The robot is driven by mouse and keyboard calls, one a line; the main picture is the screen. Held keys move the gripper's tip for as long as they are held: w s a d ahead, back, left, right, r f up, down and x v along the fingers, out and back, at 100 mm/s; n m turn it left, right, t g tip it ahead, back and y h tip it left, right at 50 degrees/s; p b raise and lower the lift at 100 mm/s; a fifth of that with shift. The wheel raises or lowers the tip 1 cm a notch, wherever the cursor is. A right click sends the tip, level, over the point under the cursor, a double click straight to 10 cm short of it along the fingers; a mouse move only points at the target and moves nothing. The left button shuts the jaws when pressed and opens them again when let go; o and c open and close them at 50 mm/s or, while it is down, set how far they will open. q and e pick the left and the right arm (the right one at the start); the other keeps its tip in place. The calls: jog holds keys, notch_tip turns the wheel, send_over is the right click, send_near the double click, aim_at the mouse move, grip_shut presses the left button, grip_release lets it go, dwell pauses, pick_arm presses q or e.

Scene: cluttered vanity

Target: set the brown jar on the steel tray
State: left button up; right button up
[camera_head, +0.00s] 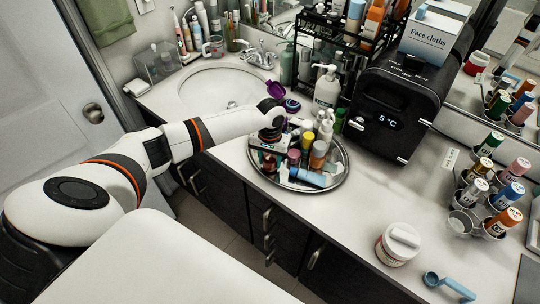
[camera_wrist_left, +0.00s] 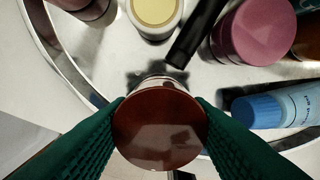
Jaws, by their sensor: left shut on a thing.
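The brown jar (camera_wrist_left: 160,128), seen from above by its round brown lid, is between the two green fingers of my left gripper (camera_wrist_left: 160,120) in the left wrist view. The fingers press on it from both sides. In the head view my left gripper (camera_head: 268,145) points down over the near-left part of the steel tray (camera_head: 338,184), and it partly hides the jar. The tray's rim (camera_wrist_left: 60,55) curves past the jar in the wrist view. I cannot tell whether the jar's base touches the tray. My right gripper is not in view.
The tray holds several bottles, including a pink-capped one (camera_wrist_left: 245,30), a blue one (camera_wrist_left: 275,110) and a yellow-lidded one (camera_wrist_left: 155,12). A black appliance (camera_head: 400,100) stands behind right, the sink (camera_head: 215,92) behind left. The counter right of the tray is clear up to a white-lidded jar (camera_head: 398,245).

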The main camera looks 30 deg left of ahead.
pick_arm(q)
jog(key=shift+f, duration=0.35)
jog(key=o, duration=1.2)
jog(key=shift+c, duration=0.2)
notch_tip(320, 180, up, 12)
jog(key=b, duration=0.2)
